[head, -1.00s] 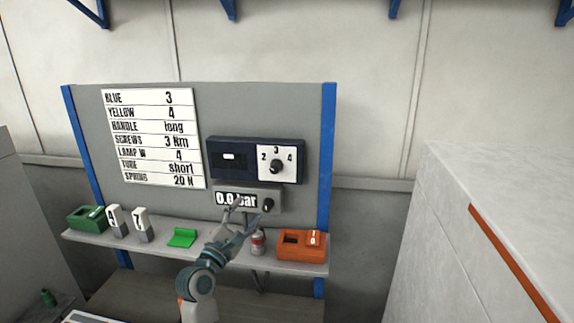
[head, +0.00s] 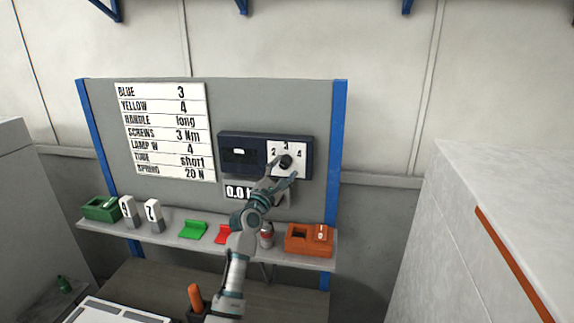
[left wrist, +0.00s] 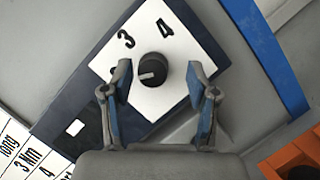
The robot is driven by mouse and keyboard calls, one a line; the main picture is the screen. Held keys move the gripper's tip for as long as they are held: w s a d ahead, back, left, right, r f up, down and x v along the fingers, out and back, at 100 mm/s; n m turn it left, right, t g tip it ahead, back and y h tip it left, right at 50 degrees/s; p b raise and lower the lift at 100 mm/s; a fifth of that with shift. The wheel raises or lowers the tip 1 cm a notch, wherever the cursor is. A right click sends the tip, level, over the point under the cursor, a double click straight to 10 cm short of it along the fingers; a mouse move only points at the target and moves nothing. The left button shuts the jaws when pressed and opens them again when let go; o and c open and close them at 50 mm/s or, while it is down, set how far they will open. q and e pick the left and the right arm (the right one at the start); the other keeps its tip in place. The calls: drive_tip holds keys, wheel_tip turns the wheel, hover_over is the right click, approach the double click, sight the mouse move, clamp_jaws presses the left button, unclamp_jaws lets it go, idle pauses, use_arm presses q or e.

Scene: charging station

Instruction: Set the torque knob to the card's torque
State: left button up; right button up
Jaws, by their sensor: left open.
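The black torque knob (head: 285,161) sits on a white dial plate marked 2, 3 and 4 (head: 301,170), on the right of a dark blue panel. In the left wrist view the knob (left wrist: 153,66) has a white pointer line aimed left, away from the 3 and 4, toward the side where the left finger partly hides the 2. My left gripper (head: 282,174) is open, its fingers (left wrist: 160,80) on either side of the knob with a gap to each. The white card (head: 165,130) reads "SCREWS 3 Nm". My right gripper is not in view.
A gauge box (head: 236,192) below the panel is partly hidden by my left arm. The shelf (head: 185,243) holds a green box (head: 100,208), numbered blocks, green and red pieces, a small can and an orange box (head: 305,240). A blue post (head: 337,150) stands right of the dial.

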use_arm(q)
drive_tip(key=shift+w+r, duration=0.1)
drive_tip(key=shift+w, duration=0.3)
drive_tip(key=shift+w+a+r, duration=0.1)
drive_tip(key=shift+w+a, duration=0.1)
drive_tip(key=shift+w, duration=0.3)
drive_tip(key=shift+w+a, duration=0.1)
drive_tip(key=shift+d, duration=0.25)
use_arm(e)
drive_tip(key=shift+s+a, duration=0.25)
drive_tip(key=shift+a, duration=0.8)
use_arm(q)
drive_tip(key=shift+d, duration=0.2)
drive_tip(key=c, duration=0.8)
clamp_jaws()
drive_tip(key=shift+a, duration=0.1)
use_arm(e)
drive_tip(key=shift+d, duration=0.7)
